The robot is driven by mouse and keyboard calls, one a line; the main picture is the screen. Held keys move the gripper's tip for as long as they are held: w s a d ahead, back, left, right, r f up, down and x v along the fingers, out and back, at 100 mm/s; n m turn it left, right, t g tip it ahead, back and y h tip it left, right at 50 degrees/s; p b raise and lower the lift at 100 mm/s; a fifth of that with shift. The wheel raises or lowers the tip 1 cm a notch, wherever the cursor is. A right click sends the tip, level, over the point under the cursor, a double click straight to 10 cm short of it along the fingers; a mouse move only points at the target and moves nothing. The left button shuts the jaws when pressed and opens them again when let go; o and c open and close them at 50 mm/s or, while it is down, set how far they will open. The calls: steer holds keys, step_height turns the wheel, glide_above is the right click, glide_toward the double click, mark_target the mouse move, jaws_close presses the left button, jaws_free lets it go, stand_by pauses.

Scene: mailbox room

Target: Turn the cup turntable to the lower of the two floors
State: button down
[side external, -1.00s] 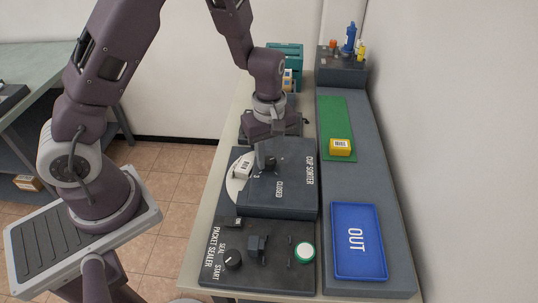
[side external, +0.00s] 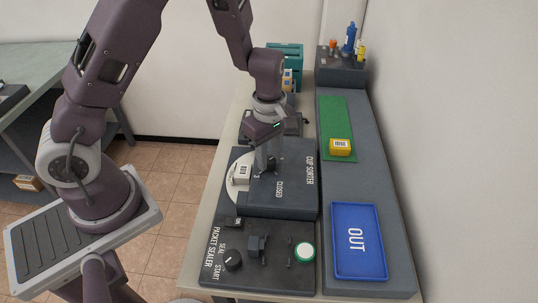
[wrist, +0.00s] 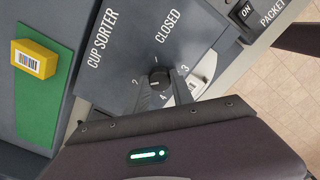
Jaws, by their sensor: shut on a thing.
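The cup sorter (side external: 290,195) is a dark grey box with "CLOSED" and numbers on its top. A black dial (wrist: 158,77) sits among those numbers in the wrist view. My gripper (wrist: 160,88) points down at the dial with one finger on each side, shut on it. In the side view my gripper (side external: 267,170) stands over the sorter's left part. The pale round turntable (side external: 232,192) shows partly at the sorter's left edge. A white block with a dark label (side external: 242,174) rests on it. The dial's exact setting is hard to read.
The packet sealer (side external: 265,275) with knobs and a green button lies in front. A blue OUT tray (side external: 358,262) is at right. A yellow box (side external: 340,147) sits on a green mat (side external: 335,115). A teal bin (side external: 290,52) stands behind.

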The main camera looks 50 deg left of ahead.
mark_target(269, 160)
stand_by(0.3)
steer(key=c, duration=1.1)
jaws_free()
step_height(269, 160, up, 7)
steer(key=shift+r, duration=0.1)
steer(key=s+d+r+m+t+h, duration=0.2)
steer(key=s+r+m, duration=0.4)
steer(key=r, duration=0.5)
steer(key=s+a+r+m+t+y, duration=0.2)
steer(key=s+r+m, duration=0.4)
steer(key=s+m, duration=0.6)
steer(key=shift+s+t, duration=0.8)
steer(key=shift+s, duration=0.2)
